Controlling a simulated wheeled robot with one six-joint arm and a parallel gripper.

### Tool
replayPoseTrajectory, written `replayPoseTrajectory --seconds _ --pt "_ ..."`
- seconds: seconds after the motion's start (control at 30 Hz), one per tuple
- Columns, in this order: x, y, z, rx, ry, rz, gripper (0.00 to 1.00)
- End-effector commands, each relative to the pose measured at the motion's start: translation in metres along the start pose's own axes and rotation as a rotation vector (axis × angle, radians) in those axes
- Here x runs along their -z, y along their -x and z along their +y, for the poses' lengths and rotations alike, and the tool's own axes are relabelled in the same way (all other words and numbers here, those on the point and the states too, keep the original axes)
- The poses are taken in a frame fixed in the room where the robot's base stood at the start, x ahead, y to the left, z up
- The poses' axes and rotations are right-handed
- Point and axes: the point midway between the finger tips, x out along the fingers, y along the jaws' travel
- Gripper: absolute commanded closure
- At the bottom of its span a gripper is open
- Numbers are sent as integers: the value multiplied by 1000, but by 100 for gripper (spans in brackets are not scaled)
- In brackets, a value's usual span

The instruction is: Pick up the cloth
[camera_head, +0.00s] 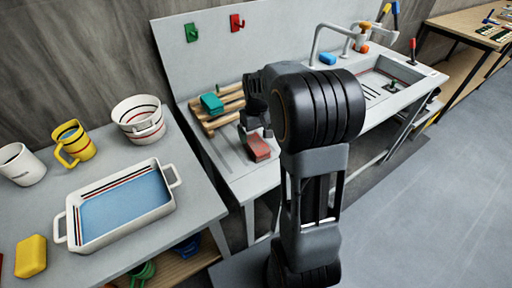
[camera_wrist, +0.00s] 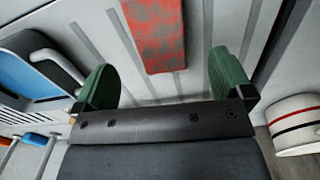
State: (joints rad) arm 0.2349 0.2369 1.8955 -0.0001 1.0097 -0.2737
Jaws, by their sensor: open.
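The cloth seems to be the flat red piece (camera_head: 257,147) on the grooved grey drainboard, near its front edge. In the wrist view, the red piece with grey mottling (camera_wrist: 155,34) lies ahead of my gripper (camera_wrist: 162,68), roughly between the lines of its two green fingers. The fingers are wide apart with nothing between them. In the head view my gripper (camera_head: 256,122) is just behind and above the red piece, partly hidden by my arm. I cannot tell the exact height gap.
A wooden rack (camera_head: 229,104) with a green block (camera_head: 211,103) stands beside the red piece. The sink (camera_head: 385,80) and tap (camera_head: 318,42) are to the right. A striped bowl (camera_head: 138,115), yellow mug (camera_head: 75,143) and white tray (camera_head: 72,232) occupy the left table.

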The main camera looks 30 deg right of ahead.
Motion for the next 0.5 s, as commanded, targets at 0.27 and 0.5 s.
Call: replayPoseTrajectory --seconds 0.27,0.5 --pt "0 -18 0 1 1 -2 2" --pt "1 -49 -1 1 1 -2 2"
